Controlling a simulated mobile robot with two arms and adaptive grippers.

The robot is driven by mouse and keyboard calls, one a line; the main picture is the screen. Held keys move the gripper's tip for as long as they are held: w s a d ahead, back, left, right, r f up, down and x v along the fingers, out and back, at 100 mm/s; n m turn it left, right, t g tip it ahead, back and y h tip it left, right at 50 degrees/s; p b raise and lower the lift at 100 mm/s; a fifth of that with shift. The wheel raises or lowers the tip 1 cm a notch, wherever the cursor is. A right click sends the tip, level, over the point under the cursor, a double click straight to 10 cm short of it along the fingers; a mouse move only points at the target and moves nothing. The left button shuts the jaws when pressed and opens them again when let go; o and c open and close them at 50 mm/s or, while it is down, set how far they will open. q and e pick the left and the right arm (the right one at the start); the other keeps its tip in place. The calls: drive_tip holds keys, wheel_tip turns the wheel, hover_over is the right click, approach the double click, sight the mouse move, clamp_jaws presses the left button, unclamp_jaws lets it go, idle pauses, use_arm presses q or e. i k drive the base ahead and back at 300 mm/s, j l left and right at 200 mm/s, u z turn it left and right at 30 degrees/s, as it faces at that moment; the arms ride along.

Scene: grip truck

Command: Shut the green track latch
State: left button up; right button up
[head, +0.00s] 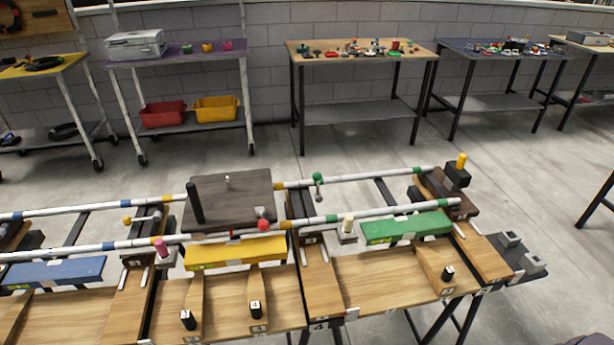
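On the right part of the wooden bench, a green block (405,228) lies beside the near white rail. The near rail has green bands at both ends of this section. A small dark green knob on a short stem (318,183) stands at the far rail, and a cream knob on a small grey base (347,228) stands left of the green block. I cannot tell which of these is the green track latch, or whether it is open. Neither of my grippers is in view.
A dark carriage plate (230,200) with a black post and a red knob sits across the rails, left of the green section. A yellow block (235,252) and a blue block (55,271) lie further left. A black post with a yellow top (458,172) stands at the right end.

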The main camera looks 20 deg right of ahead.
sight(317, 177)
drive_tip(key=i+l+z, duration=0.2)
drive_tip(key=l+z, duration=0.2)
drive_tip(key=i+l+z, duration=0.3)
drive_tip(key=z, duration=0.15)
drive_tip(key=l, duration=0.15)
